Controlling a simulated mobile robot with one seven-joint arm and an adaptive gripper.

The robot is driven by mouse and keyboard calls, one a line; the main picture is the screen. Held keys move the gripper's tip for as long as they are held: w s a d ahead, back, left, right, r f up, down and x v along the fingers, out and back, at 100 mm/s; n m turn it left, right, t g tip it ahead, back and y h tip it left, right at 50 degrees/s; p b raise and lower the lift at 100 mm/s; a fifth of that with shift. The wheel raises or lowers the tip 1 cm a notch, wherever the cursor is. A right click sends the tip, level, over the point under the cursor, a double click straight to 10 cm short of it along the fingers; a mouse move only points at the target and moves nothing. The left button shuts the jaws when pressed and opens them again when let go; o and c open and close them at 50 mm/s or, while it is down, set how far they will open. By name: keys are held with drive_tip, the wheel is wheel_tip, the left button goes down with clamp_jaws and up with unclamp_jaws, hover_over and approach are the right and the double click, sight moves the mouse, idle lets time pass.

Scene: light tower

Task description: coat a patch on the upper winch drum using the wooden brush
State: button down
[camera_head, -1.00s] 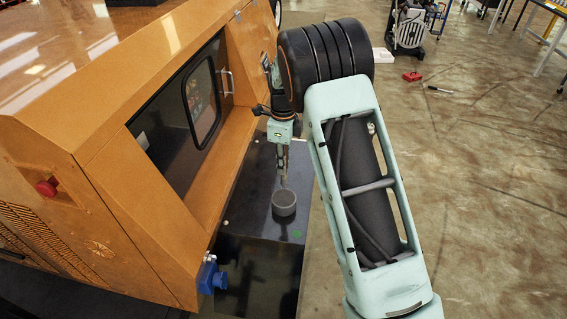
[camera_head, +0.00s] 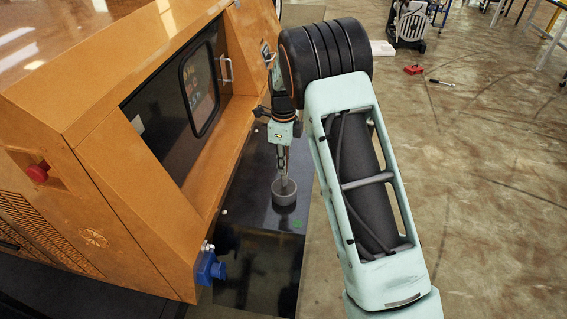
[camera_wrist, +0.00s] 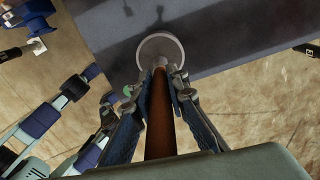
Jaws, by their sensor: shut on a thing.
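My gripper (camera_head: 283,160) is shut on the wooden brush, and its fingers also show in the wrist view (camera_wrist: 162,82). The brush's brown handle (camera_wrist: 160,120) runs between the fingers in the wrist view. The brush's far end is at the grey round cup (camera_head: 284,192), which stands on the dark deck. In the wrist view the brush tip lies over the mouth of the cup (camera_wrist: 160,42); I cannot tell how deep it is in. The bristles are hidden. I cannot make out the winch drum in these frames.
The orange cabinet (camera_head: 100,140) of the light tower stands close to the left of my gripper. A blue socket (camera_head: 210,266) sticks out at its lower corner. The dark deck (camera_head: 255,255) is clear in front of the cup. Open floor (camera_head: 470,200) lies to the right.

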drive_tip(key=shift+f, duration=0.6)
idle(1.5)
drive_tip(key=shift+r, duration=0.15)
wheel_tip(320, 180, up, 7)
drive_tip(key=p, duration=0.4)
idle(0.4)
idle(0.5)
